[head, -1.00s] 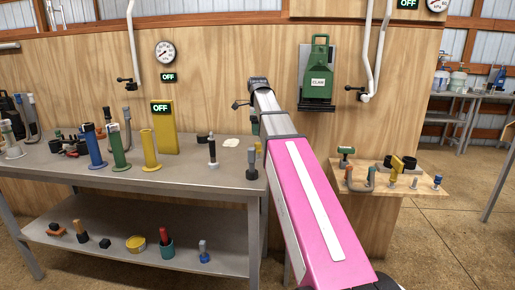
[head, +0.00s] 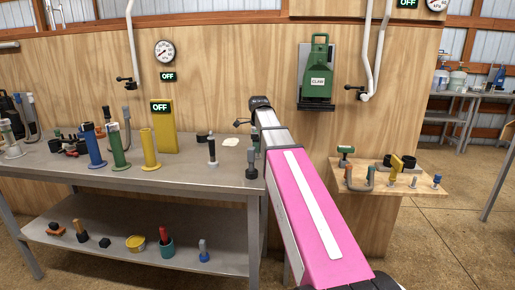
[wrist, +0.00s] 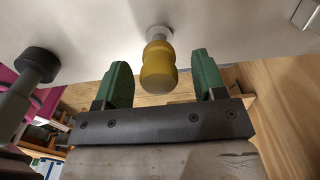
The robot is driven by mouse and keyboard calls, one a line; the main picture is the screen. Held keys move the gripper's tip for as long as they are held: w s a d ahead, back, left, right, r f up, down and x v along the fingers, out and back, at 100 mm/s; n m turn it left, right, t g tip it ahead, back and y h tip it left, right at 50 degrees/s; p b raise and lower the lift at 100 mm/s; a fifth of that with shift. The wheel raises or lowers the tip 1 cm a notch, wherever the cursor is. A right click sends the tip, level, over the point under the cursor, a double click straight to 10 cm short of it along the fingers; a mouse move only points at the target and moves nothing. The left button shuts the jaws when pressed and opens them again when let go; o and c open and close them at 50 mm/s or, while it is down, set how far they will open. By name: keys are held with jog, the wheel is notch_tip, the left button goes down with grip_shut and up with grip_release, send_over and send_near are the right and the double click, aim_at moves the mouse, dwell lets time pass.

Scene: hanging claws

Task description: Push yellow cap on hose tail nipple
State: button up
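In the wrist view a yellow cap (wrist: 157,68) lies between the two green fingers of my gripper (wrist: 162,78). A visible gap separates each finger from the cap, so the gripper is open around it. The pale nipple end (wrist: 158,33) shows directly beyond the cap, against the grey bench top. The cap and nipple are in line; I cannot tell how far the cap sits on it. In the head view my pink and white arm hides most of the gripper and the cap at the bench's right end.
A dark-topped post (wrist: 38,65) stands left of my gripper in the wrist view. Blue (head: 94,145), green (head: 117,146) and yellow (head: 150,149) posts stand on the grey bench (head: 190,181). A small wooden shelf (head: 425,183) with fittings is at right.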

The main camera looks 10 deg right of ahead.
jog(key=c, duration=0.9)
jog(key=shift+r, duration=0.45)
notch_tip(320, 180, up, 3)
jog(key=shift+r, duration=0.15)
jog(key=s+a+r, duration=0.1)
jog(key=a+r, duration=0.1)
jog(key=a, duration=0.1)
jog(key=s+a+r, duration=0.2)
jog(key=a, duration=0.2)
jog(key=s+a+r, duration=0.2)
jog(key=a, duration=0.1)
jog(key=shift+s+a+r, duration=0.2)
jog(key=shift+s+r, duration=0.05)
jog(key=shift+r, duration=0.15)
